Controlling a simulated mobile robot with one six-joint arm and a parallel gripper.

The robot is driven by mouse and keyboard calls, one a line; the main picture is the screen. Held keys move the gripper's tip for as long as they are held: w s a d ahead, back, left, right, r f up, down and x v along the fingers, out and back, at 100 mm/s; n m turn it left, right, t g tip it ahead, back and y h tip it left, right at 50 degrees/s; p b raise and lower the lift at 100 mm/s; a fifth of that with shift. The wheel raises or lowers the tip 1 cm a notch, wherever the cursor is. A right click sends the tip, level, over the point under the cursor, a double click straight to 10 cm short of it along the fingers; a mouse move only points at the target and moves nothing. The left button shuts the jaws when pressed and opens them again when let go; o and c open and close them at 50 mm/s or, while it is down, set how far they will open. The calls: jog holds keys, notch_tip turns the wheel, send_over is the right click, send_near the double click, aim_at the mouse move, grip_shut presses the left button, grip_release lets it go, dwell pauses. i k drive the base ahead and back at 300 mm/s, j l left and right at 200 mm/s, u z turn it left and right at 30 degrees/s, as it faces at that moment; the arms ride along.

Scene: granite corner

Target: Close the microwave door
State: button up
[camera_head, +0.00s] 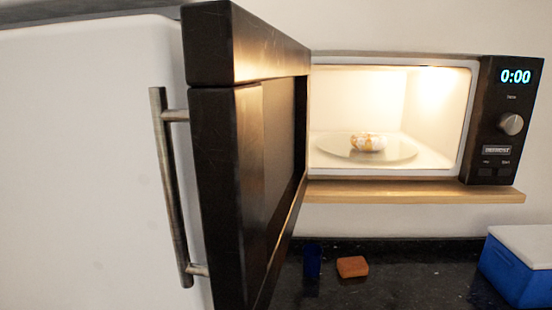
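The microwave (393,184) stands on a wooden shelf with its lit cavity open. Its dark door (226,180) is swung wide open toward me, hinged at the cavity's left side. A vertical metal bar handle (168,185) is on the door's left, outer side. Inside, a glass plate (335,146) holds a small whitish-orange food item (368,142). The control panel (507,120) at the right shows 0:00 and has a round knob. My gripper does not show in this view.
A wooden shelf (420,194) carries the microwave. Below it, a dark granite counter (410,275) holds a blue cup (312,261), an orange-brown block (352,267) and a blue box with a white lid (520,265). A large white surface (85,170) fills the left side.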

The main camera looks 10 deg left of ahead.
aim_at(248, 98)
jog(key=k+j+z, duration=0.15)
jog(key=j, duration=0.35)
jog(key=k+j+z, duration=0.15)
jog(key=k+j, duration=0.2)
jog(key=k+j+z, duration=0.1)
jog(key=k+j, duration=0.15)
jog(key=j, duration=0.3)
jog(key=k+j+z, duration=0.1)
jog(key=k+j, duration=0.1)
jog(key=k, duration=0.1)
